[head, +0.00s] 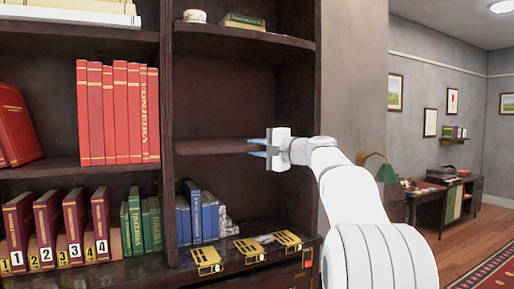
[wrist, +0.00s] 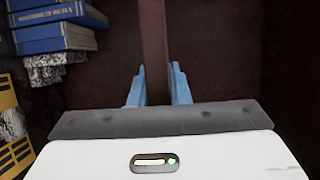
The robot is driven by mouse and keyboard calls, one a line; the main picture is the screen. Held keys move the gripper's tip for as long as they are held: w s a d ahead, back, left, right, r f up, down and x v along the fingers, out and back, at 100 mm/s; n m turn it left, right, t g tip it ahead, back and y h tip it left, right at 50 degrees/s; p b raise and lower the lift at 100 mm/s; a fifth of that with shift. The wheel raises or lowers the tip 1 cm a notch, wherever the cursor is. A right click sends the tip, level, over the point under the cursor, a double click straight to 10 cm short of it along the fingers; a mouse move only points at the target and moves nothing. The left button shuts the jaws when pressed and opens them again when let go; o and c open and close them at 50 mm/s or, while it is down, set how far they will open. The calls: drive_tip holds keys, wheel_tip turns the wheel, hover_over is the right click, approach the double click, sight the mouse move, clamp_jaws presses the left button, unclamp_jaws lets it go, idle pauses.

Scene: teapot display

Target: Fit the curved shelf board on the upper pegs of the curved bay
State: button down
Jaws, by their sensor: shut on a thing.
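The dark brown shelf board (head: 212,146) is inside the right-hand bay (head: 292,100) of the bookcase, at about mid height, and looks roughly level. Its left end appears close to the bay's left side; I cannot tell if it touches. My gripper (head: 254,147) is shut on the board's right part, with one blue finger above and one below. In the wrist view the board (wrist: 153,30) runs between the two blue fingers (wrist: 158,82). The pegs are not visible, so I cannot tell whether the board rests on them.
A fixed shelf above holds a white pot (head: 195,16) and a green book (head: 243,21). Yellow labelled pieces (head: 248,249) line the front ledge.

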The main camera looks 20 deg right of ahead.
drive_tip(key=shift+w+a+r+p, duration=0.1)
drive_tip(key=shift+w+a+p, duration=0.1)
drive_tip(key=shift+w+p, duration=0.65)
drive_tip(key=shift+w+a+r+p, duration=0.15)
drive_tip(key=shift+w+p, duration=0.25)
drive_tip(key=shift+w, duration=0.9)
drive_tip(key=shift+w+a+f+p, duration=0.1)
drive_tip(key=shift+w+a+p, duration=0.1)
drive_tip(key=shift+w+p, duration=0.65)
drive_tip(key=c, duration=1.3)
unclamp_jaws()
drive_tip(key=shift+w+b, duration=0.1)
drive_tip(key=shift+b, duration=0.2)
drive_tip(key=shift+w+f, duration=0.1)
drive_tip(key=shift+f, duration=0.15)
drive_tip(key=b+v, duration=0.3)
drive_tip(key=v, duration=0.3)
drive_tip(key=shift+s+d, duration=0.15)
drive_tip(key=shift+s, duration=0.05)
drive_tip(key=shift+s+d+r+b, duration=0.15)
drive_tip(key=shift+s+d+b, duration=0.2)
drive_tip(key=shift+s, duration=0.25)
